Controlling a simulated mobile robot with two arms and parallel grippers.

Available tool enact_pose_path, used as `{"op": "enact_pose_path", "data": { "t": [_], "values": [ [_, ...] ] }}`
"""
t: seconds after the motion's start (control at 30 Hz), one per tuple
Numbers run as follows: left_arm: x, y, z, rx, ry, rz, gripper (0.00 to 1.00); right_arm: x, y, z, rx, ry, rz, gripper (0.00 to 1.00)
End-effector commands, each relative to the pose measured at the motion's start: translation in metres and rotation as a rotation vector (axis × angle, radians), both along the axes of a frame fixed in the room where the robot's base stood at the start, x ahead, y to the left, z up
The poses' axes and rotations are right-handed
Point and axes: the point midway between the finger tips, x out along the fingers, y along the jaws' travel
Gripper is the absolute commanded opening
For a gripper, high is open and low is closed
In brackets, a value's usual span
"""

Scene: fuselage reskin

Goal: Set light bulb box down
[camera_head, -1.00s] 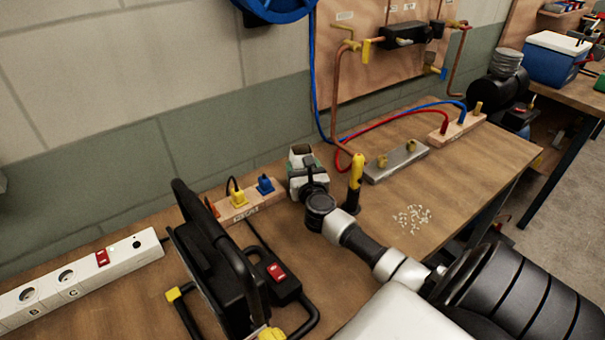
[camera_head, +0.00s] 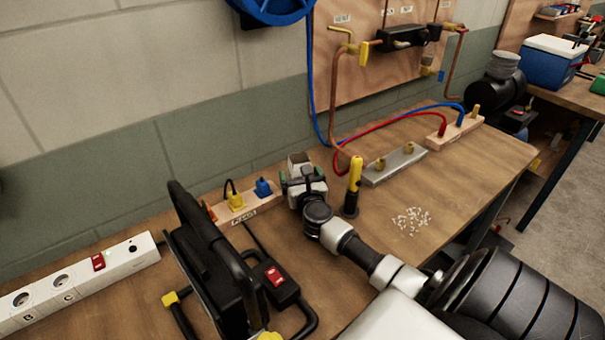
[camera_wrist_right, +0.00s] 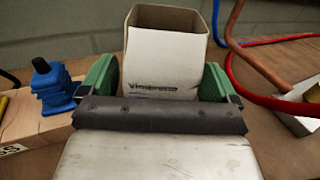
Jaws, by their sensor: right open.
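The light bulb box (camera_head: 299,160) is a small white carton with an open top. It stands upright on the wooden workbench (camera_head: 453,190), near the wall. In the right wrist view the box (camera_wrist_right: 165,62) shows its printed front face and brown open rim. My right gripper (camera_head: 302,178) is at the box. Its green-padded fingers (camera_wrist_right: 160,80) are spread, one on each side of the box's lower part, with a gap visible beside the left finger. The box's base is hidden behind the gripper. My left gripper is out of view.
A wooden block with yellow and blue plugs (camera_head: 243,202) is close on the left. A yellow-and-black screwdriver-like tool (camera_head: 353,186) stands close on the right. A black work lamp (camera_head: 207,263) is in front left. Small white pieces (camera_head: 411,220) lie on the right.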

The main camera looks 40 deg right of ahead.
Motion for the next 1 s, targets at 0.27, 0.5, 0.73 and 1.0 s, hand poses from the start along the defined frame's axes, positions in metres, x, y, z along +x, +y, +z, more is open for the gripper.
{"op": "enact_pose_path", "data": {
  "t": [0.27, 0.5, 0.73, 1.0],
  "values": [
    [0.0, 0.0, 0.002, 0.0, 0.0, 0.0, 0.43, -0.031, 0.017, 0.0, 0.003, 0.002, 0.001, 0.91],
    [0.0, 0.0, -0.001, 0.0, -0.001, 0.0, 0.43, -0.076, 0.042, 0.0, 0.002, 0.001, 0.001, 0.91],
    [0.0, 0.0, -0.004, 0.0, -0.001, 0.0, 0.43, -0.101, 0.055, 0.001, 0.0, 0.001, 0.0, 0.91],
    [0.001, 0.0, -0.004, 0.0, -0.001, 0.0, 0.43, -0.106, 0.058, 0.003, 0.0, -0.001, 0.0, 0.91]
  ]
}}
